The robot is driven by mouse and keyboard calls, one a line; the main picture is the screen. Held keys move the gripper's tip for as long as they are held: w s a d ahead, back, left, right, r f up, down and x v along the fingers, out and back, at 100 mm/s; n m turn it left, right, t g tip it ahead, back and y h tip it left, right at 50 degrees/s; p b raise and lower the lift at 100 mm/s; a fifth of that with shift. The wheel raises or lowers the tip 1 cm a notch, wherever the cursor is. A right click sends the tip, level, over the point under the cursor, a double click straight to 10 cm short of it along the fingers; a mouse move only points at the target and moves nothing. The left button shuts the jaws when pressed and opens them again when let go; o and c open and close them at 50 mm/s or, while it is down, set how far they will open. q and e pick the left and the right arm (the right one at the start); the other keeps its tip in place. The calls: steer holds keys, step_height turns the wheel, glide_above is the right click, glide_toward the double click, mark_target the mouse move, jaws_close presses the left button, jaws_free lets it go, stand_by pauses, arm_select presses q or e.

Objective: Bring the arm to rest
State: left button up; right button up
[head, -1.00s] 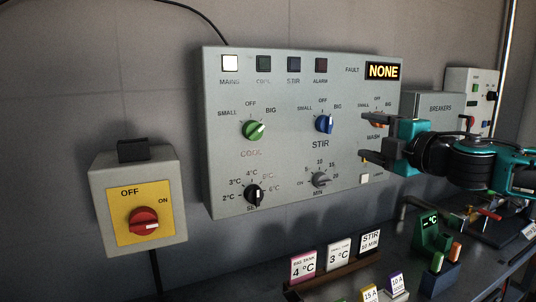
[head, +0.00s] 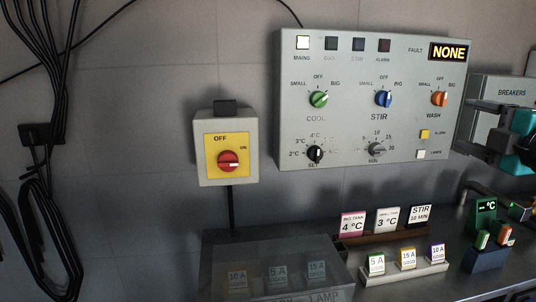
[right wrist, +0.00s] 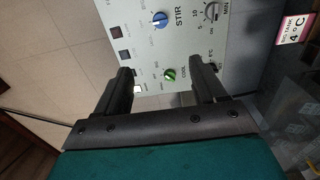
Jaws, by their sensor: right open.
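My right gripper (head: 468,126) is at the right edge of the head view, by the control panel's right edge and in front of the breakers box. Its two fingers are apart, with nothing between them. In the right wrist view the open fingers (right wrist: 162,78) show against the panel, which appears turned sideways. The grey control panel (head: 350,125) has a green COOL knob (head: 318,99), a blue STIR knob (head: 383,99) and an orange WASH knob (head: 439,98). The green knob points towards BIG. The fault display (head: 449,52) reads NONE. My left gripper is not in view.
A red rotary switch (head: 228,161) on a yellow plate points towards ON. The breakers box (head: 500,90) is right of the panel. Below stand label cards (head: 352,224), a fuse rack (head: 405,272) and a clear-lidded box (head: 275,245). Cables (head: 45,150) hang at the left.

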steer(key=s+a+f+m+g+y+p, duration=0.1)
steer(key=s+a+f+m+g+p, duration=0.2)
steer(key=f, duration=1)
steer(key=a+f+m+y+p, duration=0.1)
steer(key=a+f+m, duration=0.35)
steer(key=f, duration=0.85)
arm_select(q)
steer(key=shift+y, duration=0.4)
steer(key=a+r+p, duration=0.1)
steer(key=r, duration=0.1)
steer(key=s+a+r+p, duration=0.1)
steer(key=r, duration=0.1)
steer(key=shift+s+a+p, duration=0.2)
steer(key=shift+p, duration=0.15)
arm_select(e)
steer(key=s+a+f+m+g+h, duration=0.1)
steer(key=s+a+f+m+g, duration=0.3)
steer(key=s+a+f+m, duration=0.4)
steer(key=s+a+f, duration=0.7)
steer(key=s+f, duration=0.2)
steer(key=s, duration=0.1)
steer(key=shift+a+f+m, duration=0.2)
steer(key=shift+a+m, duration=0.15)
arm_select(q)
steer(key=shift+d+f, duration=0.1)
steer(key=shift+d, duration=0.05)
arm_select(e)
steer(key=shift+s, duration=0.1)
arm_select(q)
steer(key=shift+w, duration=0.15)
